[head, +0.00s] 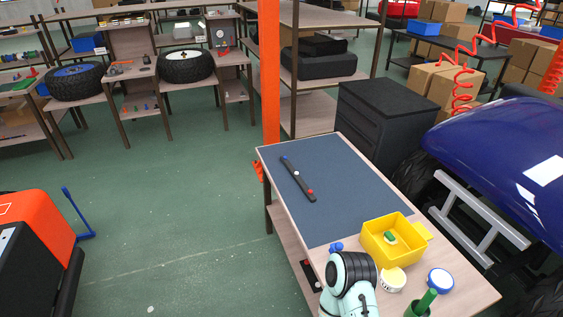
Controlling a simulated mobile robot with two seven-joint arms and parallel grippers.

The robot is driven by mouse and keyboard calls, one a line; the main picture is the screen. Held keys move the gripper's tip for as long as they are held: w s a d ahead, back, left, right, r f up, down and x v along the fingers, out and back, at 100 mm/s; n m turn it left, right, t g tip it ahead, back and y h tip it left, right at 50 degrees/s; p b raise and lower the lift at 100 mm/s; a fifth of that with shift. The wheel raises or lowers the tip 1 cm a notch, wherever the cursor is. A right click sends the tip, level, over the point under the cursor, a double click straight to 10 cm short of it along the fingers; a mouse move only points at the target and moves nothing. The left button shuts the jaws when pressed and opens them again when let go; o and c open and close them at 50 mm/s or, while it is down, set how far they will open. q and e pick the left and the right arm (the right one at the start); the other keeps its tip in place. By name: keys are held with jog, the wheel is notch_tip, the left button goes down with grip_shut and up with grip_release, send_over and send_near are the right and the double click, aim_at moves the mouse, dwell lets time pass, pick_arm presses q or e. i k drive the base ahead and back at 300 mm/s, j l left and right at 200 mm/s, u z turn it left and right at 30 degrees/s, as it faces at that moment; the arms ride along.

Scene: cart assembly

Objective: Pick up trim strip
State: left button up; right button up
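The trim strip seems to be the dark, narrow bar (303,185) lying flat on the blue-grey mat (345,205) of the workbench. It lies diagonally, with a blue spot at its far end, a white spot near the middle and a red spot near its closer end. Nothing touches it from above. A pale and black link of one of my arms shows at the bottom centre, over the near part of the bench. I see no fingertips of either gripper.
A yellow bin (375,246) with a small green and yellow item stands at the mat's near right. A white round container (392,280), a blue-topped one (440,281) and a green item (428,300) stand nearby. An orange post (270,75) rises behind the bench. The mat around the strip is clear.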

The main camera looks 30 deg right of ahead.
aim_at(300, 182)
jog(key=i+z, duration=0.25)
jog(key=i, duration=0.2)
jog(key=i+j+z, duration=0.55)
jog(key=i, duration=0.25)
jog(key=i+j+z, duration=0.15)
jog(key=z, duration=0.2)
jog(key=i+j+z, duration=0.25)
jog(key=z, duration=0.15)
jog(key=i+j+z, duration=0.35)
jog(key=k+l, duration=0.05)
jog(key=k, duration=0.05)
